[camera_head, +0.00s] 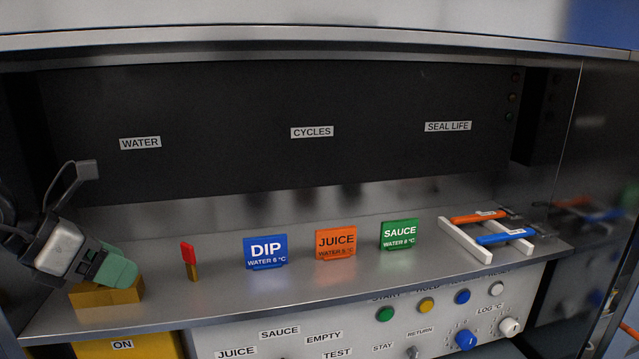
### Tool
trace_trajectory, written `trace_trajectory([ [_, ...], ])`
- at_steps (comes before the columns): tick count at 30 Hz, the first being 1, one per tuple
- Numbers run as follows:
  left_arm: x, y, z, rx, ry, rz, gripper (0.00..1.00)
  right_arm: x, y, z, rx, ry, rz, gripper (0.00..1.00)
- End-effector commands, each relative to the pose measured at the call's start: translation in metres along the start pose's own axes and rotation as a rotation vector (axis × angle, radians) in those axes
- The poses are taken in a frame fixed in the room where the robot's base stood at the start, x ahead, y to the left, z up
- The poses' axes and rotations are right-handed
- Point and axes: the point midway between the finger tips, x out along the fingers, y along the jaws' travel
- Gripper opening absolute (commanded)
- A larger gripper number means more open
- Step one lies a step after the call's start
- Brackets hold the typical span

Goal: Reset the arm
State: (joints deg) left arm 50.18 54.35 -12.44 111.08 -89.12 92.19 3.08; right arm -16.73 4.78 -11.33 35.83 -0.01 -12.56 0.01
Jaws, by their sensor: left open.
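My left gripper (92,215) is at the left edge, above the left end of the steel shelf. It is open, with one grey-tipped finger raised and the other low. A teal-green piece (118,270) is beside the low finger, above a yellow block (107,294). I cannot tell whether the finger touches it. Nothing shows between the fingertips. My right gripper is not in view.
On the shelf (215,300) stand a red-tipped peg (189,262), a blue DIP sign (265,251), an orange JUICE sign (336,243) and a green SAUCE sign (399,235). A white rack (465,241) holds orange and blue bars. A control panel (300,349) is below.

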Motion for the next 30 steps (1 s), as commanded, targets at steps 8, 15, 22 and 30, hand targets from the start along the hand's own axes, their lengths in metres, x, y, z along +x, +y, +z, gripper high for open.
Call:
trace_trajectory([
  [8, 0.049, -0.054, 0.017, -0.062, -0.256, -0.323, 0.61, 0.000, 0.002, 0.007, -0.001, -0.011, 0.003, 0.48],
  [15, 0.066, -0.105, 0.035, -0.382, -0.659, -0.730, 0.61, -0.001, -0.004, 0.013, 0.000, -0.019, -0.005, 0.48],
  [22, 0.064, -0.088, 0.028, -0.942, -1.036, -0.955, 0.61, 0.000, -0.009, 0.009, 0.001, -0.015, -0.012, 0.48],
  [30, 0.102, -0.029, -0.054, -1.813, -1.338, -0.866, 0.61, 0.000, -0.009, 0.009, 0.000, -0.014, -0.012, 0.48],
])
